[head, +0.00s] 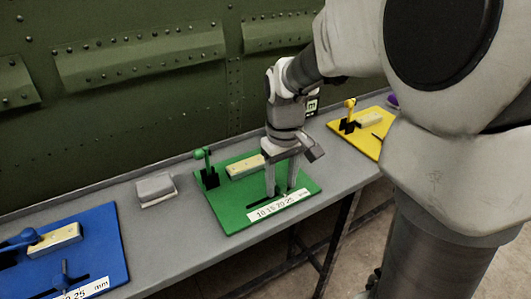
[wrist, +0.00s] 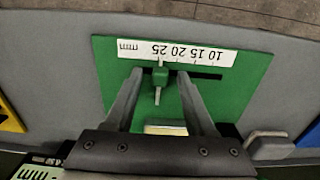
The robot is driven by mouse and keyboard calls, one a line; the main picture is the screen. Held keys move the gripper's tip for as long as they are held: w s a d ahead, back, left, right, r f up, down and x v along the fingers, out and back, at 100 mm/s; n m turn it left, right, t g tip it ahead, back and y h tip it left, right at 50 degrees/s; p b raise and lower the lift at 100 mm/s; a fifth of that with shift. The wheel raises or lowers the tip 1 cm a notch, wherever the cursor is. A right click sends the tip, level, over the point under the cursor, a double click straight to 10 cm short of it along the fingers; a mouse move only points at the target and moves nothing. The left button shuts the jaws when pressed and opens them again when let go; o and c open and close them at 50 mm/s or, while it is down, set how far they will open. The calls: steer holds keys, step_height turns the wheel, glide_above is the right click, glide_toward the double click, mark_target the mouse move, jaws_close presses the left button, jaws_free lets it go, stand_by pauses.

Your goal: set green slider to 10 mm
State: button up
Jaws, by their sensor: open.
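The green board (head: 233,212) lies on the grey bench, with a white strip (head: 279,205) marked 10, 15, 20, 25 mm. In the wrist view this strip (wrist: 178,52) appears upside down, with 10 at the right and 25 at the left. The green slider (wrist: 160,76) stands at the left end of the dark slot (wrist: 200,74), close to the 25 mark. My gripper (head: 281,190) points down over the board, open. In the wrist view, my gripper's fingers (wrist: 160,74) stand on either side of the slider with gaps. In the head view they largely hide it.
A green-knobbed lever (head: 200,155) and a pale block (head: 245,166) sit farther back on the green board. A grey box (head: 155,188) stands to the left. A blue board (head: 95,240) lies far left, and a yellow board (head: 368,143) to the right. A riveted green wall runs behind.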

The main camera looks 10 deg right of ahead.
jaws_close()
stand_by(1.4)
